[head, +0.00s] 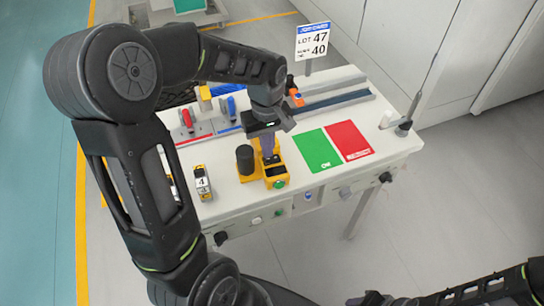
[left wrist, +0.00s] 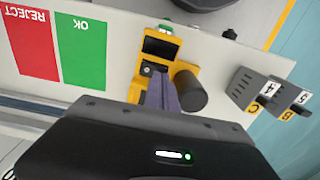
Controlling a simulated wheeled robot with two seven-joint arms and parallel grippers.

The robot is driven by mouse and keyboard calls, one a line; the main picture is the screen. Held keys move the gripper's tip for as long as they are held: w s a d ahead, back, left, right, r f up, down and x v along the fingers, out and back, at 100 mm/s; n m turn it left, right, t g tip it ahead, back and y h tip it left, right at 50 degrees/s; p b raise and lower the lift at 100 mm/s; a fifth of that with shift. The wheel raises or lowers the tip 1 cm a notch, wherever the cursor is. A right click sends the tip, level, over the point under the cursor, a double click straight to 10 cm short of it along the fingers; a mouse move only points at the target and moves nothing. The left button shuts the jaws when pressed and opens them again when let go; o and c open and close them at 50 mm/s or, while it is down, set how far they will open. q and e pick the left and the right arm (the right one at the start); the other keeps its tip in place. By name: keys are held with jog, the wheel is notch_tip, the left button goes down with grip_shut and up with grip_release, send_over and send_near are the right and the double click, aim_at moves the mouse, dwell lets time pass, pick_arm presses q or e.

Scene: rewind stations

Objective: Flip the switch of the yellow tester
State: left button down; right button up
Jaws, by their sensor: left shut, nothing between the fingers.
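The yellow tester (head: 249,179) stands near the front middle of the table, with a black cylinder (head: 245,158), a dark panel and a green button. My left gripper (head: 269,156) points down over it, shut and empty, its fingertips close behind the dark panel. In the left wrist view the tester (left wrist: 186,66) shows beyond my shut fingers (left wrist: 165,84), which cover part of it. A small dark part (left wrist: 147,69) sits beside the fingertips; I cannot tell whether they touch it or which way the switch stands. Part of my right arm (head: 450,297) shows at the bottom right; its fingers are unclear.
A green OK mat (head: 318,150) and a red REJECT mat (head: 348,140) lie right of the tester. Numbered switch blocks (head: 202,183) stand to its left. Red (head: 187,118) and blue (head: 231,108) handles and a lot sign (head: 313,41) are behind.

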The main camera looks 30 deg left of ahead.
pick_arm(q)
jog(key=shift+f+b, duration=0.7)
jog(key=shift+f, duration=0.2)
jog(key=shift+r, duration=0.1)
jog(key=shift+r+p, duration=2.7)
jog(key=shift+r, duration=0.8)
